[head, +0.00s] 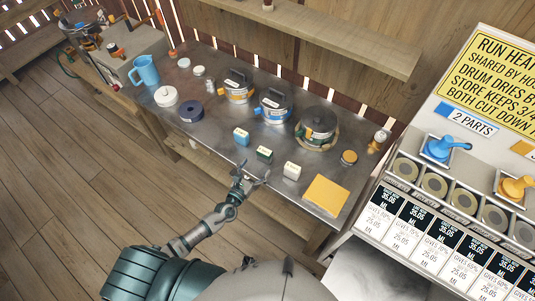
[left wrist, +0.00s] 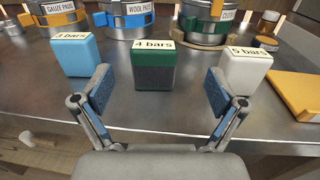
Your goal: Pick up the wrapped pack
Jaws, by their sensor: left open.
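Three small block-shaped packs stand in a row near the front edge of the metal table: a blue one (head: 241,136) labelled "3 bars" (left wrist: 76,55), a dark green one (head: 264,154) labelled "4 bars" (left wrist: 153,70), and a white one (head: 291,171) labelled "5 bars" (left wrist: 246,72). Which one is the wrapped pack I cannot tell. My left gripper (head: 250,181) is open and empty at the table's front edge, short of the green pack. In the left wrist view the green pack stands between and beyond the spread fingers. My right gripper is not in view.
An orange-yellow flat square (head: 326,195) lies right of the white pack. Behind the packs stand lidded tins, an orange-banded one (head: 236,88), a blue-banded one (head: 273,104) and a dark-lidded one (head: 316,128). A sign-bearing dispenser stand (head: 440,205) is at right.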

